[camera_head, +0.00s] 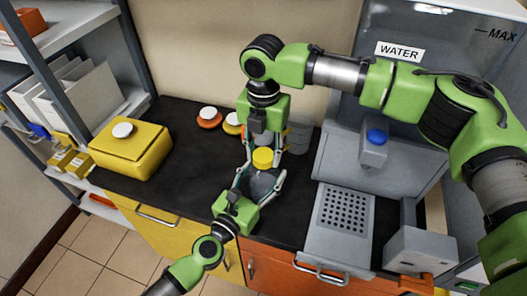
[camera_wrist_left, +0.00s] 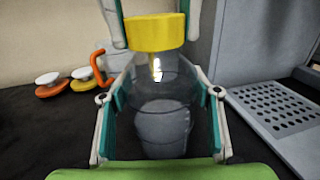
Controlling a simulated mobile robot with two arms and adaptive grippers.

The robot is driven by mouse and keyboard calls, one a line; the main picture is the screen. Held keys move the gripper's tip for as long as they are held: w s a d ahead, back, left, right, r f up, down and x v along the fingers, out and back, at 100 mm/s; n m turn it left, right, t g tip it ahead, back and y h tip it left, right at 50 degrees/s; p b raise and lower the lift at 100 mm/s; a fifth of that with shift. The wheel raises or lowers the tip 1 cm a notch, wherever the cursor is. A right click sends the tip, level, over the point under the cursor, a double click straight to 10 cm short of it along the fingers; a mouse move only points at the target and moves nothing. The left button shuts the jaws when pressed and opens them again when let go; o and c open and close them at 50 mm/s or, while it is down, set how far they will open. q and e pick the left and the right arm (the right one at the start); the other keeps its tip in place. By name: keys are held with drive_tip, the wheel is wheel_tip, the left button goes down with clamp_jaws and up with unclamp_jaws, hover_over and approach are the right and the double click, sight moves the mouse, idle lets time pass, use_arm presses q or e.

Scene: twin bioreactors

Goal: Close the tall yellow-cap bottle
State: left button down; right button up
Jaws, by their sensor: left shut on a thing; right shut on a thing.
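The tall clear bottle (camera_head: 262,186) stands upright on the black counter and also shows in the left wrist view (camera_wrist_left: 163,112), with greyish contents low inside. My left gripper (camera_head: 259,180) is shut around its body from the front. The yellow cap (camera_head: 263,158) is at the top of the bottle, level and in line with it in the left wrist view (camera_wrist_left: 157,33). My right gripper (camera_head: 264,153) reaches down from above and is shut on the cap, one finger on each side.
Orange-based (camera_head: 209,117) and yellow-based (camera_head: 233,123) white-topped items stand behind, left of the bottle. A grey container (camera_head: 299,137) is close behind it. A yellow canister (camera_head: 131,150) is at left. The water station (camera_head: 345,209) with a perforated tray is at right.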

drive_tip(key=m, duration=0.6)
drive_tip(key=shift+s+f+m, duration=0.1)
drive_tip(key=shift+m, duration=0.3)
drive_tip(key=m, duration=0.3)
drive_tip(key=shift+m, duration=0.4)
drive_tip(key=m, duration=1.1)
drive_tip(key=shift+a, duration=0.1)
drive_tip(key=m, duration=0.6)
drive_tip(key=o, duration=1.3)
